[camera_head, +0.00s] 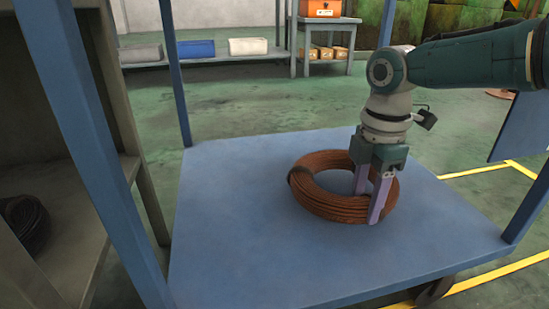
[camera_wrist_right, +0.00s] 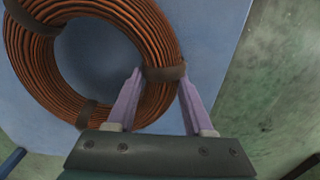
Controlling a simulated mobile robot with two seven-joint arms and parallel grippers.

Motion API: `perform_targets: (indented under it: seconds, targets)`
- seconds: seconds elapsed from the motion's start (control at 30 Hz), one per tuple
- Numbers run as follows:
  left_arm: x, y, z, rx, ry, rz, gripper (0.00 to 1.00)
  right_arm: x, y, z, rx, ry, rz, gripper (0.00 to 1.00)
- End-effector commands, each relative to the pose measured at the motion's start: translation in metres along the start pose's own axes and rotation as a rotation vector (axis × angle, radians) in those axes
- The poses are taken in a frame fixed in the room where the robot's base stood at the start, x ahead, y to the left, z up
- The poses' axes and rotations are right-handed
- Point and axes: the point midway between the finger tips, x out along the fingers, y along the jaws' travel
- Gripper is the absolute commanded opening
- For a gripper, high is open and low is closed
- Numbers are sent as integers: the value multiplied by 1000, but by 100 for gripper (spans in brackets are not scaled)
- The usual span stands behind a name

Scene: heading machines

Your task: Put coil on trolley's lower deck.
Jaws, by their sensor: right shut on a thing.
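A copper-brown coil (camera_head: 322,205) with dark bands lies flat on the trolley's blue lower deck (camera_head: 240,255), right of the deck's middle. My right gripper (camera_head: 370,208) points down over the coil's right side, with one finger inside the ring and one outside. In the right wrist view the gripper (camera_wrist_right: 160,85) has its fingers on both sides of the coil's wound ring (camera_wrist_right: 152,35) at a dark band, shut on it. The coil appears to rest on the deck. My left gripper is not in view.
Blue trolley posts (camera_head: 88,150) rise at the deck's corners. A grey shelf (camera_head: 125,130) with a dark coil (camera_head: 25,222) stands at the left. A bench with bins (camera_head: 196,48) and an orange box (camera_head: 320,8) stands at the back. Green floor lies between.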

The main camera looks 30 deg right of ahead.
Motion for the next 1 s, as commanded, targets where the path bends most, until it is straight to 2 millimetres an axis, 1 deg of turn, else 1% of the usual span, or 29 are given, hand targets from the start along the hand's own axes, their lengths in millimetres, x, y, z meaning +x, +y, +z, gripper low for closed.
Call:
perform_targets:
  seconds: [0.03, 0.1, 0.17, 0.4, 0.5, 0.53, 0.7, 0.8, 1.0]
  targets:
    - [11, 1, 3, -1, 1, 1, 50, 12, 1, 0, 0, 0, 3, 0]
    - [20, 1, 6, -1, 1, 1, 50, 23, 1, 0, 1, 1, 3, 0]
    - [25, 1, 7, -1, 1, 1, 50, 29, 1, 0, 0, 1, 3, 0]
    - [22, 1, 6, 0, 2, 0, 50, 27, 0, 0, 0, 1, 2, 0]
    - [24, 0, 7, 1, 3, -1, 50, 29, 0, 0, 0, 1, 2, 0]
    - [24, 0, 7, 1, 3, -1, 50, 30, -1, 0, 0, 0, -1, 53]
    - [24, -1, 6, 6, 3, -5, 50, 29, 0, 0, 0, 0, -1, 72]
    - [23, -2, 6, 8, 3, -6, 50, 29, 0, 0, 0, 0, -1, 82]
    - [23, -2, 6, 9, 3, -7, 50, 29, 0, 0, 0, 0, 0, 82]
